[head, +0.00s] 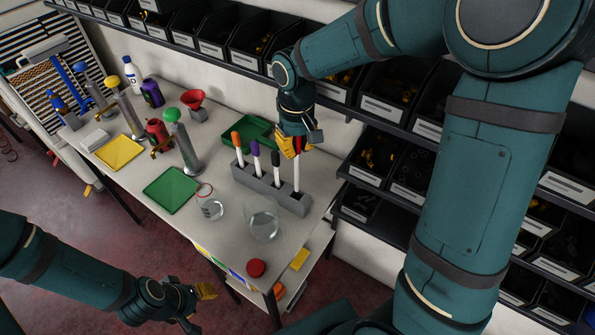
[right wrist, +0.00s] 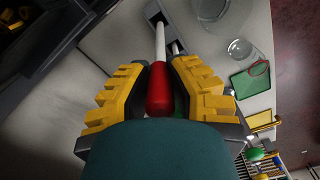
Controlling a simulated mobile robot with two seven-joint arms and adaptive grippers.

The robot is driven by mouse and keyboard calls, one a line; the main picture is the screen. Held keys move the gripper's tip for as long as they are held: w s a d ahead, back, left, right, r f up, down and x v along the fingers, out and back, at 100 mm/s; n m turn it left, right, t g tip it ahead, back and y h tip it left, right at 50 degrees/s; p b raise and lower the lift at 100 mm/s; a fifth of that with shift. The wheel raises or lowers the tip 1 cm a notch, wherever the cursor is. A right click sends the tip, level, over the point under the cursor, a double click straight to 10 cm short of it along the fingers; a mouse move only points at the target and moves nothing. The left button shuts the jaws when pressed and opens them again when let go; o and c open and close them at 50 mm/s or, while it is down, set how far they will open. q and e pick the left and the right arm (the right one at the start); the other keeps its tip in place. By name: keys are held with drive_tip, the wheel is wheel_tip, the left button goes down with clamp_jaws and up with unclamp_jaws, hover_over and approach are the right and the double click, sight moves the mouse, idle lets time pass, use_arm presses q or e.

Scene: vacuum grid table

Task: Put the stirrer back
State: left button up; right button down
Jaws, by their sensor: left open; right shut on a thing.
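A grey rack (head: 262,188) stands on the table. Stirrers with orange (head: 236,139), purple (head: 255,149) and black (head: 276,159) handles stand upright in it. My right gripper (head: 291,147) is shut on the red handle of a white-shafted stirrer (head: 297,174), over the rack's right end. The red handle also shows between the yellow fingers in the right wrist view (right wrist: 159,92). Its shaft reaches down to the rack's end slot; how deep the tip sits I cannot tell. My left gripper (head: 203,291) is open and empty, low in front of the table.
Shelves of black bins (head: 383,106) stand close behind and to the right.

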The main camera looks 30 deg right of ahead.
sight(297, 171)
wheel_tip(297, 171, down, 9)
drive_tip(key=shift+r+b, duration=0.2)
drive_tip(key=shift+b, duration=0.75)
drive_tip(key=shift+w+d+f, duration=0.1)
drive_tip(key=shift+d+f, duration=0.05)
drive_tip(key=shift+f, duration=0.2)
drive_tip(key=shift+r, duration=0.1)
drive_tip(key=c, duration=1)
unclamp_jaws()
drive_tip(key=shift+f, duration=0.2)
